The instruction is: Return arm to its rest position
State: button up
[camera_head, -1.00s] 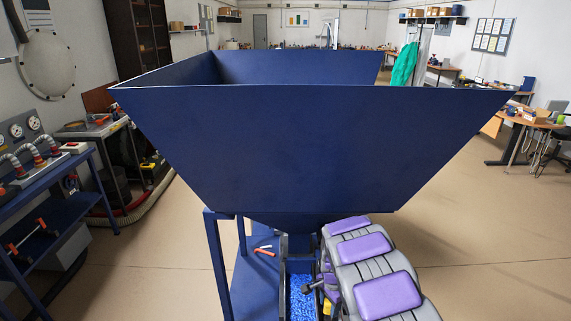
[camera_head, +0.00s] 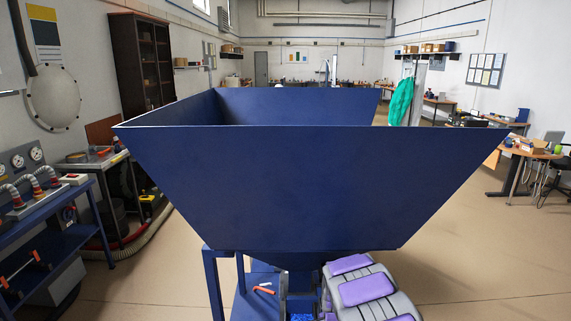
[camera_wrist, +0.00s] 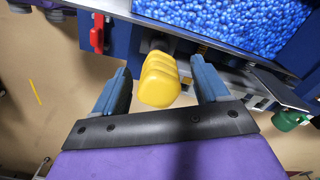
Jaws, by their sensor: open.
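My gripper (camera_wrist: 160,95) shows in the wrist view with its two blue-grey fingers apart. A yellow rounded handle (camera_wrist: 160,80) lies between the fingers in the picture, with a gap on each side. I cannot tell how far it is in depth. My arm, grey with purple pads, shows at the bottom of the head view (camera_head: 365,288), beside the hopper's lower end. The gripper itself is not visible in the head view. The large dark blue hopper (camera_head: 310,185) fills the middle of the head view.
Blue pellets (camera_wrist: 235,22) fill a container at the top of the wrist view. A red handle (camera_wrist: 97,33) and a green knob (camera_wrist: 290,120) are near it. A bench with gauges (camera_head: 40,215) stands at left. Floor at right (camera_head: 470,240) is clear.

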notch_tip(320, 180, up, 8)
jog(key=shift+s+d+f+p, duration=0.1)
jog(key=shift+s+p, duration=0.05)
jog(key=shift+p, duration=0.45)
jog(key=s+d+r+n, duration=0.2)
jog(key=s+r+n, duration=0.2)
jog(key=s+r, duration=0.9)
jog(key=s+r+n, duration=0.2)
jog(key=s+n, duration=0.1)
jog(key=s, duration=0.6)
jog(key=s+a+r+n+g, duration=0.1)
jog(key=s+r+n, duration=0.1)
jog(key=s, duration=0.8)
jog(key=s+a+r+n, duration=0.1)
jog(key=s+r+n, duration=0.1)
jog(key=s, duration=0.8)
jog(key=shift+r+n+g, duration=0.15)
jog(key=shift+n+g, duration=0.25)
jog(key=shift+n, duration=0.4)
